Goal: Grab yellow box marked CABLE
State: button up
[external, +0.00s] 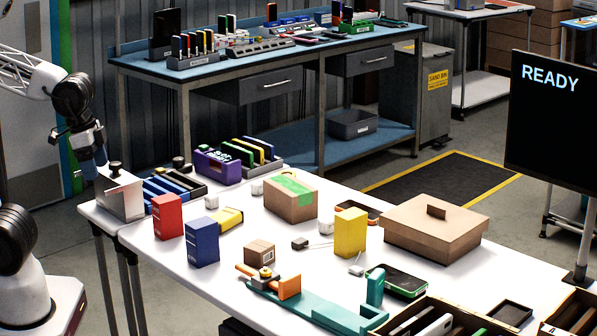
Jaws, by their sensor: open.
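A yellow box (350,232) stands upright on the white table, right of the middle; I cannot read any marking on it. A second, smaller yellow item (230,217) with dark parts lies low beside the blue box; its label is not readable either. My gripper (96,168) is at the far left, above the table's left end near a metal block. It is open, holds nothing, and is well away from both yellow things.
A red box (167,216) and a blue box (202,242) stand at the left. A taped carton (290,198), a small brown box (260,253), a lidded carton (435,230) and a teal clamp tool (320,305) surround the upright yellow box. A white cable lies near its base.

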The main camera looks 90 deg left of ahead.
jog(key=shift+o, duration=0.4)
jog(key=w+d+r+t+h, duration=0.1)
jog(key=w+d+t+h, duration=0.2)
jog(key=w, duration=1.6)
jog(key=n+t+y, duration=0.5)
jog(key=n+y, duration=0.3)
jog(key=y, duration=0.4)
send_over(350, 234)
jog(key=s+d, duration=0.1)
jog(key=s, duration=0.4)
notch_tip(350, 234, down, 16)
jog(key=f, duration=0.1)
jog(key=shift+d+r+n, duration=0.1)
jog(key=shift+r+n, duration=0.15)
jog(key=shift+n, duration=0.05)
jog(key=shift+w, duration=0.1)
